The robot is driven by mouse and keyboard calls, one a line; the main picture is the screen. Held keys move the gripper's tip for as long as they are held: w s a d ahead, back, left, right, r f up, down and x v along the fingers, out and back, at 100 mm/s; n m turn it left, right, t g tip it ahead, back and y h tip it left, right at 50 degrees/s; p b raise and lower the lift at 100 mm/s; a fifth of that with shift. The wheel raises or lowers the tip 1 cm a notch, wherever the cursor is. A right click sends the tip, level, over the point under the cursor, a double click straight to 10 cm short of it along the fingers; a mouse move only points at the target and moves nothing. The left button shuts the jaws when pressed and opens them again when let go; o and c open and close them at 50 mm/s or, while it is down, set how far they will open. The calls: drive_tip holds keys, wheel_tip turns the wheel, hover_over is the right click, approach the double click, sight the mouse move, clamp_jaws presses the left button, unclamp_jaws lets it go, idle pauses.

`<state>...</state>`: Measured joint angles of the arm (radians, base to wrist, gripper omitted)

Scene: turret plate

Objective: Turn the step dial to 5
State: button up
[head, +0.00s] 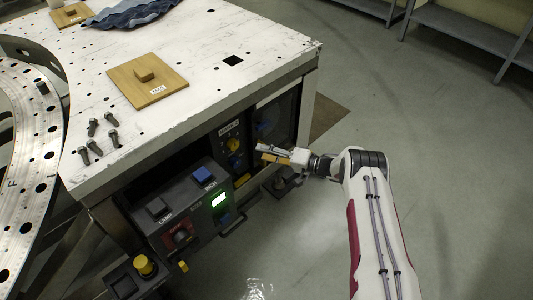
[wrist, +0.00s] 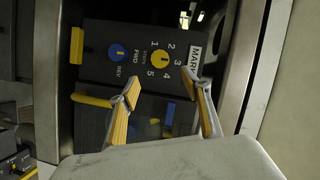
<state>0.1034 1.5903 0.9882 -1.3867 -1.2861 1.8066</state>
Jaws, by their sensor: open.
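The step dial (wrist: 160,60) is a round yellow knob on a dark panel in the wrist view, with the numbers 1 to 5 around it. It carries a dark pointer mark, but I cannot tell surely which number it points at. In the head view the yellow dial (head: 233,144) shows small on the table's front. My gripper (wrist: 161,88) is open and empty, its yellow-padded fingers spread below the dial in the wrist picture and apart from it. In the head view my gripper (head: 268,153) is just right of the panel.
A blue FWD/REV knob (wrist: 117,52) sits beside the dial. A yellow bar (wrist: 90,100) is near my left finger. The table top (head: 200,50) overhangs; open floor (head: 420,130) lies right.

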idle(0.3)
drive_tip(key=a+r+n+t, duration=0.25)
drive_tip(key=a+r, duration=0.45)
drive_tip(key=a, duration=0.4)
drive_tip(key=s+d+f+n+t+h, duration=0.1)
drive_tip(key=d+f+n+h, duration=0.3)
drive_tip(key=n, duration=0.4)
drive_tip(key=shift+f+h, duration=0.6)
drive_tip(key=shift+h, duration=0.4)
drive_tip(key=shift+n, duration=0.35)
